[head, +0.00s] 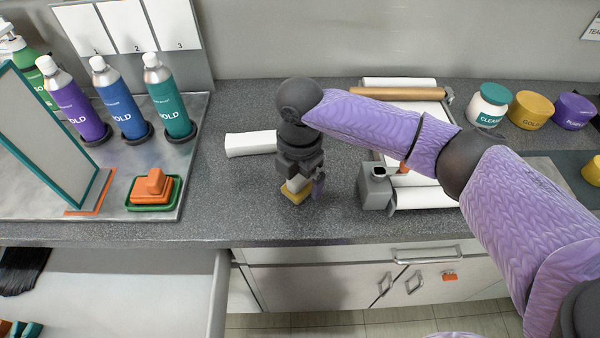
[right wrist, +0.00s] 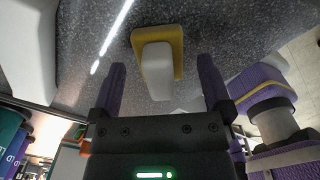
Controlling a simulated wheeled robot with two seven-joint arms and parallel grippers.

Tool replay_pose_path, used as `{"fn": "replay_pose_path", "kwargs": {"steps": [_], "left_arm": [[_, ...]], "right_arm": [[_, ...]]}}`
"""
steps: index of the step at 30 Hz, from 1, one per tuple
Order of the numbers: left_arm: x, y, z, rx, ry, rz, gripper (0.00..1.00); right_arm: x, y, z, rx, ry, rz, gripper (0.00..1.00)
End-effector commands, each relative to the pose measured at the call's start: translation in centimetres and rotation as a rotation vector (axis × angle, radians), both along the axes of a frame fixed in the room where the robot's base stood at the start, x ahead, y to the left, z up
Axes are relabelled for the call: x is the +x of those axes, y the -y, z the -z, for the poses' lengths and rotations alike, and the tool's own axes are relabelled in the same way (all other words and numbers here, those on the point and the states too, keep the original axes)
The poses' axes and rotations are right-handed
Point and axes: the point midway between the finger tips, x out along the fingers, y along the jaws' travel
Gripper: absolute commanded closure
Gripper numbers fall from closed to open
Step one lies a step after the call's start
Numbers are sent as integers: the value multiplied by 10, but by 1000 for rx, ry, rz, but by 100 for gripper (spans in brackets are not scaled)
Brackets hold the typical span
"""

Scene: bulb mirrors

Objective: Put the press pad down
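The press pad has a yellow base and a white handle (head: 296,185). It sits on the dark speckled counter near the front edge, directly below my right gripper (head: 304,184). In the right wrist view the pad's white handle (right wrist: 157,72) lies ahead of and between the two fingers. My right gripper (right wrist: 163,85) is open, with a clear gap between each finger and the handle. The pad's base appears flat on the counter. My left gripper is not in view.
An orange block on a green tray (head: 130,206), several bottles (head: 124,105) and a teal-framed mirror (head: 50,130) stand at left. A white block (head: 250,144) lies behind the gripper. A roller device (head: 376,188) is at right, with several jars (head: 488,105) beyond. An open drawer (head: 120,270) is below left.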

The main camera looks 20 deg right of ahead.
Motion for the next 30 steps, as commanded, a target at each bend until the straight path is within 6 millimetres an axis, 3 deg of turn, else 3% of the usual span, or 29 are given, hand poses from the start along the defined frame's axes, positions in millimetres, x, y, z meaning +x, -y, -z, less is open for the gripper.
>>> {"fn": "replay_pose_path", "kwargs": {"steps": [7,15,21,30], "left_arm": [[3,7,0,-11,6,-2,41],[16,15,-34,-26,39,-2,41],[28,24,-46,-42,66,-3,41],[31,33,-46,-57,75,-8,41]], "right_arm": [[0,0,-6,0,0,0,0],[1,0,-82,1,5,-1,0],[0,-1,-118,1,3,0,0],[0,0,-123,0,-1,1,0]]}}
